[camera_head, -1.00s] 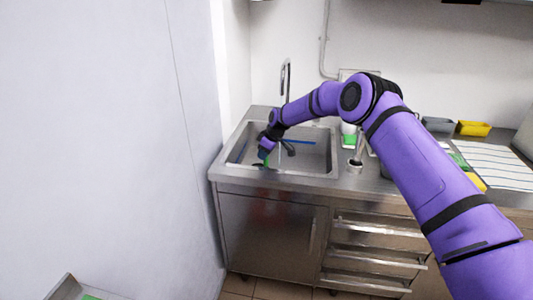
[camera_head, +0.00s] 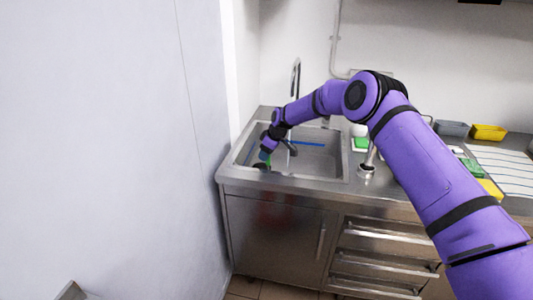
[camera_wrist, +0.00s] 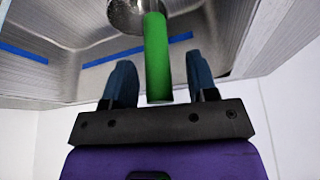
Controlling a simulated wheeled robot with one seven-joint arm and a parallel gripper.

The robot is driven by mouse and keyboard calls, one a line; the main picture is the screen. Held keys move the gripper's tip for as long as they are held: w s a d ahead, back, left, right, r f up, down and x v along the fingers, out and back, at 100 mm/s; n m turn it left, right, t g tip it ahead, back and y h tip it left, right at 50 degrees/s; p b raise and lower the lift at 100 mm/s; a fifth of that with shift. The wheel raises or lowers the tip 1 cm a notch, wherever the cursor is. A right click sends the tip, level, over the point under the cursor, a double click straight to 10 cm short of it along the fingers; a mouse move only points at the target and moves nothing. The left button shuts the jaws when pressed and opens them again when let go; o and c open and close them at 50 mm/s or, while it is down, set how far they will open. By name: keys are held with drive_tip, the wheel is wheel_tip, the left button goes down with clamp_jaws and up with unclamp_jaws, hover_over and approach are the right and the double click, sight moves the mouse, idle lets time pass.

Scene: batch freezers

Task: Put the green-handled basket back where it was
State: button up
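The basket shows in the wrist view as a round metal bowl (camera_wrist: 138,14) at the top edge, partly cut off. Its straight green handle (camera_wrist: 157,58) points toward my gripper. My gripper (camera_wrist: 160,78) has its two dark blue fingers on either side of the handle, with a visible gap on both sides. It is open. In the head view my gripper (camera_head: 267,147) is low over the left part of the sink (camera_head: 310,165). A bit of the green handle (camera_head: 268,158) shows just below it. The basket itself is mostly hidden there.
A tall faucet (camera_head: 295,80) stands behind the sink, close to my arm. A blue strip (camera_head: 308,144) runs along the sink's back. A metal cup-like holder (camera_head: 367,168) stands right of the sink. Grey (camera_head: 452,128) and yellow (camera_head: 489,132) bins are farther right. A wall (camera_head: 120,130) bounds the left.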

drive_tip(key=v, duration=1)
drive_tip(key=shift+r, duration=0.4)
drive_tip(key=shift+s+d, duration=0.1)
drive_tip(key=shift+s, duration=0.05)
